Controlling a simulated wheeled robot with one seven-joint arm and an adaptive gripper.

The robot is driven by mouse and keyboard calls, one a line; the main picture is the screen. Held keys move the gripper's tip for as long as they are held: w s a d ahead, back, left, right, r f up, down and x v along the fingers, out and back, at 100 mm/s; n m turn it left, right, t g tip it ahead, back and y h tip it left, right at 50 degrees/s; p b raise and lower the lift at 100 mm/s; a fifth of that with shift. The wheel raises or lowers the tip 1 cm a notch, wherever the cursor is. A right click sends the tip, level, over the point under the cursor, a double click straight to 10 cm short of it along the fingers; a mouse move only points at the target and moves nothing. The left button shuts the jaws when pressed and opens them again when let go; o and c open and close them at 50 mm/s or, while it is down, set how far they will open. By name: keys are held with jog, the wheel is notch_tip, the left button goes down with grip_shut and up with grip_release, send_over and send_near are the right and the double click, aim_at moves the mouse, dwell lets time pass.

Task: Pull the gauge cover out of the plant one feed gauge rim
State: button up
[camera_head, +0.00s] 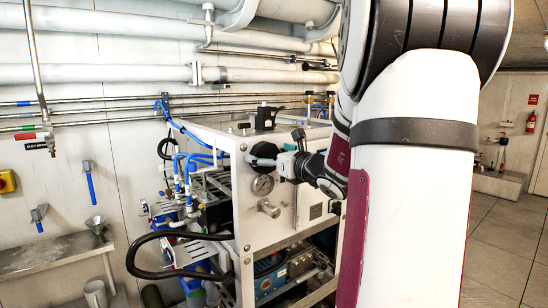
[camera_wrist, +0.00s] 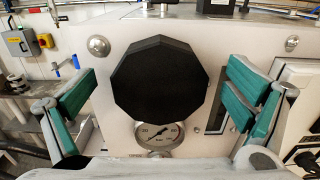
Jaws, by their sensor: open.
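The gauge cover (camera_wrist: 157,80) is a black, many-sided disc on the pale front panel of the plant. It hides whatever rim lies behind it. In the head view the cover (camera_head: 263,152) shows near the panel's upper left, partly behind my gripper (camera_head: 288,157). In the wrist view my gripper (camera_wrist: 163,90) is open, with one green-padded finger on each side of the cover. Gaps show between the cover and both pads, so it is not held. A round gauge with a pale dial (camera_wrist: 158,136) sits just below the cover and is partly overlapped by it.
A metal knob (camera_head: 269,208) juts from the panel below the gauge. A black fitting (camera_head: 267,117) stands on the cabinet top. A black hose (camera_head: 150,240) loops at the left. A metal shelf (camera_head: 45,258) is along the left wall. Open floor lies at the right.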

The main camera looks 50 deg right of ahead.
aim_at(268, 154)
jog(key=shift+w, duration=0.1)
jog(key=c, duration=1.4)
jog(key=shift+p+v, duration=0.65)
jog(key=shift+v, duration=1.5)
